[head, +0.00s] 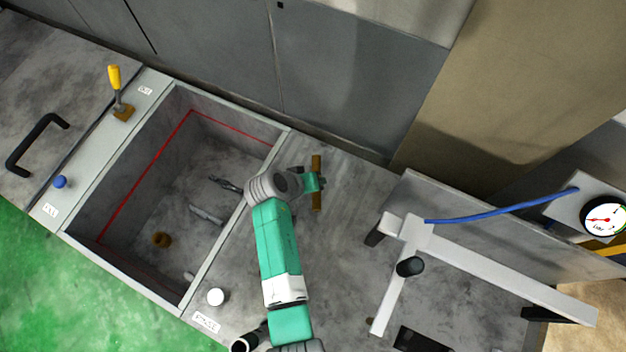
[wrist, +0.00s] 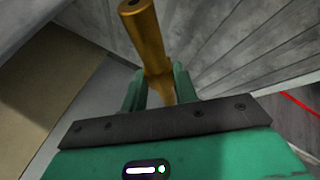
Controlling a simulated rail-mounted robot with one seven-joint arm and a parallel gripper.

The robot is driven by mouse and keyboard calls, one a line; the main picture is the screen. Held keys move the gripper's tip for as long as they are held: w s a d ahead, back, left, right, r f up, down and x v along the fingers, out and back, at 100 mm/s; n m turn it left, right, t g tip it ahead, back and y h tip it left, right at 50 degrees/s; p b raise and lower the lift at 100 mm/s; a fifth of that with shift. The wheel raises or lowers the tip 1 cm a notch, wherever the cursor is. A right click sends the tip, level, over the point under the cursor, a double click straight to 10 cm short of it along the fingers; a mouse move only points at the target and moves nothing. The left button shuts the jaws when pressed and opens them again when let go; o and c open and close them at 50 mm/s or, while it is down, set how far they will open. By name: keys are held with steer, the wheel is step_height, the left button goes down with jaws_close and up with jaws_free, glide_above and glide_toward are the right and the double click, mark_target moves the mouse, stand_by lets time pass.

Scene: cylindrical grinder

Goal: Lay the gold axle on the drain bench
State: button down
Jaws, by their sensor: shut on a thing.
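The gold axle (head: 317,203) is a short stepped rod. My gripper (head: 318,182) is shut across its middle, and both ends stick out. In the head view the axle is over the grey bench top (head: 345,215), just right of the sunken tank (head: 165,195). I cannot tell its height above the bench. No readable label marks which surface is the drain bench.
A white T-shaped frame (head: 480,262) with a blue hose (head: 500,210) stands at the right. A gauge (head: 604,217) is beyond it. A white knob (head: 215,297) sits by the tank's right rim. A yellow-handled lever (head: 115,82) stands at the left. Grey panels rise behind the bench.

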steer(key=shift+f+b, duration=1.7)
steer(key=shift+f, duration=0.6)
steer(key=shift+f, duration=0.2)
steer(key=c, duration=1.1)
jaws_free()
steer(key=shift+o, duration=0.4)
steer(key=shift+d+f, duration=0.1)
steer(key=shift+s+f, duration=0.1)
steer(key=shift+f, duration=0.15)
steer(key=shift+r, duration=0.1)
